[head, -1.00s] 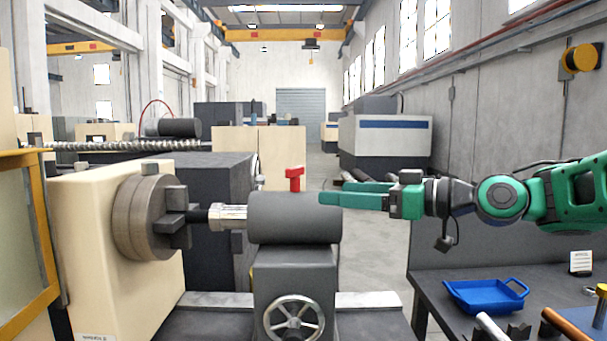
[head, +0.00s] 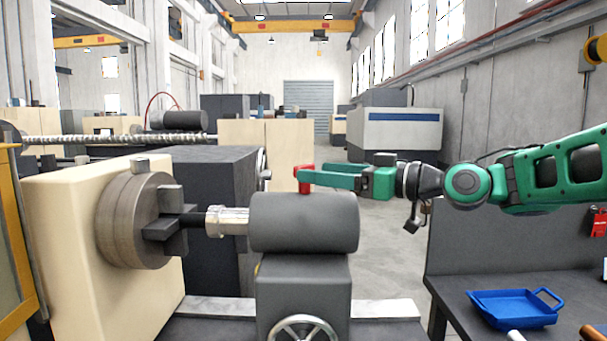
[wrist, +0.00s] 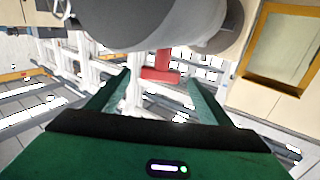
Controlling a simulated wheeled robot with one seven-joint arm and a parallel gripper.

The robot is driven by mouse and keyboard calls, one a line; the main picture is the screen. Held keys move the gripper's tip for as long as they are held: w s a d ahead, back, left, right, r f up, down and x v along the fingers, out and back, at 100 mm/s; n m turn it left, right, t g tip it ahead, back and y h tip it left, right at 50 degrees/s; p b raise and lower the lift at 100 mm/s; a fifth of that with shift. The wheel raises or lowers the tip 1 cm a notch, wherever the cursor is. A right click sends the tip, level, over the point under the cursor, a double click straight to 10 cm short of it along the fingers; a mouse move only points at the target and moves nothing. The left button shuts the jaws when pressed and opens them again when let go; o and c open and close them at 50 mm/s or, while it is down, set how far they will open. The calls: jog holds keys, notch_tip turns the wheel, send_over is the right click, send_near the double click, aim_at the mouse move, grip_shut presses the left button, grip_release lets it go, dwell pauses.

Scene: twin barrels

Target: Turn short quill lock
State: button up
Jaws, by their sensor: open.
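The short quill lock is a red T-shaped lever (head: 305,184) standing on top of the grey tailstock barrel (head: 305,225) in the head view. My green gripper (head: 310,174) reaches in from the right, level with the lever's top, its fingertips at the lever. In the wrist view the red lever (wrist: 160,68) lies between the two spread fingers of my gripper (wrist: 159,78), with a gap on each side. The jaws are open. A fingertip covers part of the lever in the head view.
The chuck (head: 135,220) and the bright quill (head: 228,221) lie left of the barrel. A handwheel (head: 303,328) sits on the tailstock front. A blue tray (head: 515,309) rests on the dark bench (head: 455,292) at right. Open floor lies behind the barrel.

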jog(key=shift+x, duration=2.55)
jog(key=shift+c, duration=0.5)
jog(key=c, duration=0.9)
